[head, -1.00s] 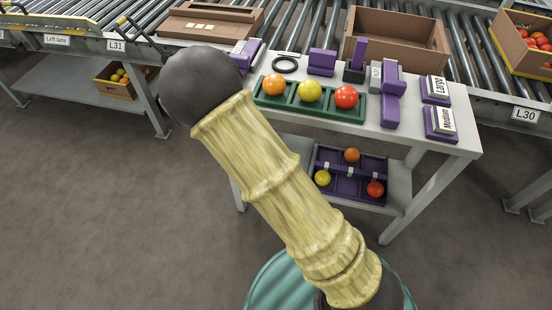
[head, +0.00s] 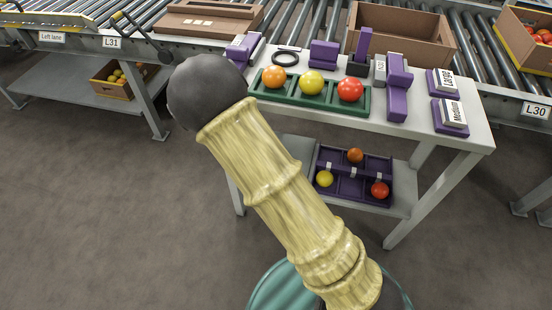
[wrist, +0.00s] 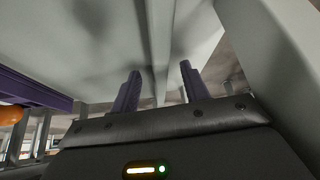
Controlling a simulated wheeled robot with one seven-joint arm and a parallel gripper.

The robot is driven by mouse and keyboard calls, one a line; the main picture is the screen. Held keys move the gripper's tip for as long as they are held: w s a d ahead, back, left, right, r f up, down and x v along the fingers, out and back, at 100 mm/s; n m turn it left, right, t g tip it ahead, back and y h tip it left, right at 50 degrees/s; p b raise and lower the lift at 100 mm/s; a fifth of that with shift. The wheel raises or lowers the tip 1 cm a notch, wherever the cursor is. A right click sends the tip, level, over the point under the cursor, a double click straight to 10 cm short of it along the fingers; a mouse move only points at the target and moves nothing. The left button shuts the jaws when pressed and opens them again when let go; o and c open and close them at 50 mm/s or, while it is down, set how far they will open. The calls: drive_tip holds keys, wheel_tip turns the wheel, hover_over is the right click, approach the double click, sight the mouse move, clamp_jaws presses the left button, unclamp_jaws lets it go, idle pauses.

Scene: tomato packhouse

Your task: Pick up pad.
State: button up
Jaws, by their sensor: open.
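I cannot tell for certain which thing is the pad. On the white table stand a purple upright piece on a dark base (head: 358,68), a purple block (head: 322,55), a taller purple piece (head: 398,90) and purple stands with "Large" (head: 441,83) and "Medium" (head: 451,116) cards. My gripper (wrist: 160,70) shows in the wrist view with its two purple fingers apart and nothing between them. Pale surfaces, like the underside of a table, fill the view beyond them. In the head view my gripper is hidden and only my arm shows.
The white table (head: 472,142) carries a green tray (head: 312,101) with orange, yellow and red tomatoes, and a black ring (head: 286,59). A purple divided tray (head: 352,190) with tomatoes sits on its lower shelf. A roller conveyor with cardboard boxes (head: 400,32) runs behind.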

clamp_jaws()
drive_tip(key=shift+r, duration=0.1)
drive_tip(key=shift+s+r+p, duration=0.4)
drive_tip(key=shift+r+p, duration=0.1)
drive_tip(key=shift+p, duration=0.1)
drive_tip(key=s+a+r+p, duration=0.1)
drive_tip(key=s+r+p, duration=0.2)
drive_tip(key=s, duration=0.3)
drive_tip(key=s+a+r+p, duration=0.1)
drive_tip(key=s+r+p, duration=0.3)
drive_tip(key=s, duration=0.3)
drive_tip(key=shift+p, duration=0.3)
